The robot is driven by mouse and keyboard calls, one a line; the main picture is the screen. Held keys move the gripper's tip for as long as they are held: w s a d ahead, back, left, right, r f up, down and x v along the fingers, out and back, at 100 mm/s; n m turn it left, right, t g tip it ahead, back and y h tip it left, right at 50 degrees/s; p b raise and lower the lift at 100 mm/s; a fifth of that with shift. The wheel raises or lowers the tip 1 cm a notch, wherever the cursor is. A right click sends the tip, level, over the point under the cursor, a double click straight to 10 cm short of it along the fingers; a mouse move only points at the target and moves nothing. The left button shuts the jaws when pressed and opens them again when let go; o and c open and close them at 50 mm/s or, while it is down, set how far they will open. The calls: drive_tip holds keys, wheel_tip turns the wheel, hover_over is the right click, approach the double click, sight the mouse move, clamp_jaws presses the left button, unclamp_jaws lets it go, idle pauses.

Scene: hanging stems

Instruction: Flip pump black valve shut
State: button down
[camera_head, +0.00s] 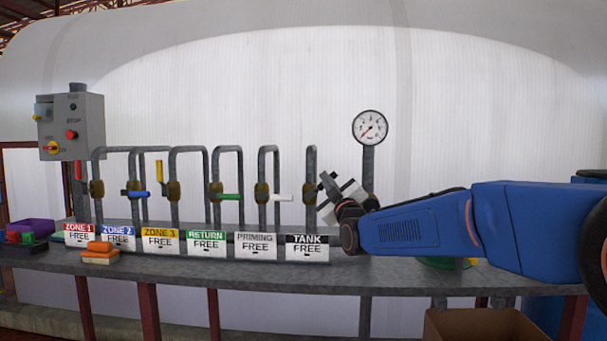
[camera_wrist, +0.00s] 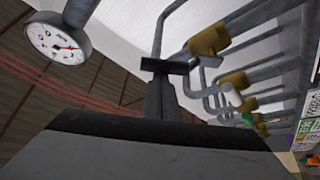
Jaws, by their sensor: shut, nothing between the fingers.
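The pump's black valve sits on the pipe above the black TANK label (camera_head: 307,239); its brass body (camera_head: 310,190) shows just left of my gripper (camera_head: 326,188) in the head view. In the wrist view the brass body (camera_wrist: 208,40) is right of the fingertips, and the black handle (camera_wrist: 165,65) appears as a short dark bar across the tip of my gripper (camera_wrist: 163,84). The fingers are shut and empty. They overlap the handle in the picture; I cannot tell whether they touch it. In the head view my gripper and wrist partly hide the handle.
A pressure gauge (camera_head: 370,127) on a post stands close behind my gripper. Left along the bench (camera_head: 200,264) are more valves, with white (camera_head: 284,197), green (camera_head: 230,197), blue (camera_head: 136,194) and yellow (camera_head: 159,171) handles. A control box (camera_head: 72,126) stands far left.

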wheel_tip(320, 180, down, 6)
drive_tip(key=d+m+t+h, duration=0.2)
drive_tip(key=m+h, duration=0.6)
drive_tip(key=m, duration=0.6)
drive_tip(key=shift+d+r+t+h, duration=0.15)
drive_tip(key=shift+d+t+h, duration=0.15)
drive_tip(key=shift+d, duration=0.1)
drive_tip(key=s+f, duration=0.1)
drive_tip(key=s, duration=0.8)
drive_tip(key=shift+s+a, duration=0.15)
drive_tip(key=shift+s, duration=0.15)
drive_tip(key=shift+f, duration=0.1)
